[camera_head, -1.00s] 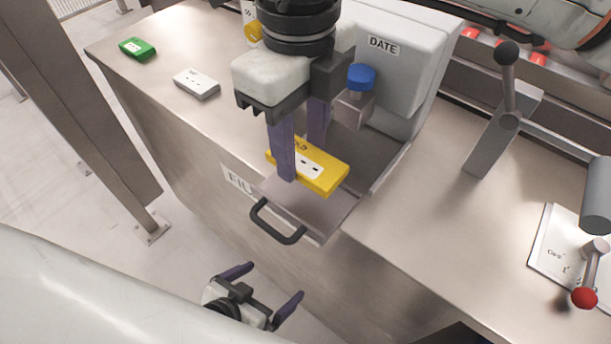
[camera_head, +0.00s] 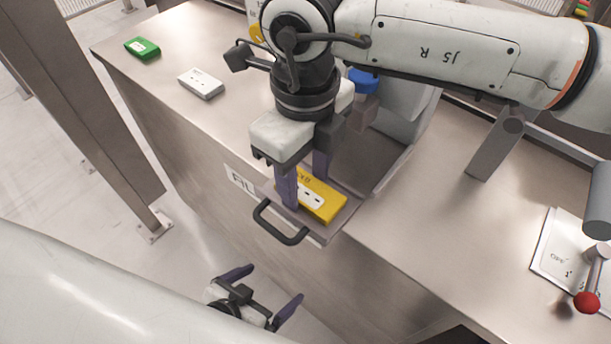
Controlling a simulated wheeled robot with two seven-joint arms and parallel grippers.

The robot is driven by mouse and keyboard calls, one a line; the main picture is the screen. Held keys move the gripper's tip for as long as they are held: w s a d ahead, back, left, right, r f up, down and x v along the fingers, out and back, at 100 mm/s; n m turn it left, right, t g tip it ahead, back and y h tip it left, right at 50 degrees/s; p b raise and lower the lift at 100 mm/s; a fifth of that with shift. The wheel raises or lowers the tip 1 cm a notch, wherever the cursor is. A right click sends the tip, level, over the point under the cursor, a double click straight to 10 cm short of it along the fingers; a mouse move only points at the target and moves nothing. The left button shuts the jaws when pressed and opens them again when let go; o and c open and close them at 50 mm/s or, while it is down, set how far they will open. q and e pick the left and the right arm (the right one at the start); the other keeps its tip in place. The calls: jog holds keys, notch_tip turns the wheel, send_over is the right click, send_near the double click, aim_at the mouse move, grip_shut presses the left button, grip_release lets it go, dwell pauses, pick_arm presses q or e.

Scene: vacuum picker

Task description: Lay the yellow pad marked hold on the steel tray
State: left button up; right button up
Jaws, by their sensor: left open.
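The yellow pad marked hold (camera_head: 326,206) lies flat at the steel tray (camera_head: 345,217), near the front edge with the black handle (camera_head: 281,224). I cannot tell whether it touches the tray or hangs just above it. My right gripper (camera_head: 306,192) points down with its purple fingers on either side of the pad, shut on it. One finger covers the pad's left end and part of its lettering. My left gripper (camera_head: 270,288) is open and empty, low in the picture, in front of the counter and away from the pad.
A green pad (camera_head: 142,48) and a white pad (camera_head: 201,84) lie on the counter at the left. The grey machine (camera_head: 408,105) with a blue knob (camera_head: 363,80) stands behind the tray. A red-knobbed lever (camera_head: 587,301) and a paper sheet (camera_head: 553,250) are at the right.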

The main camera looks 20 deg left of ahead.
aim_at(305, 188)
jog(key=shift+r, duration=0.1)
notch_tip(305, 188, up, 12)
jog(key=shift+r, duration=0.15)
dwell(0.5)
dwell(1.1)
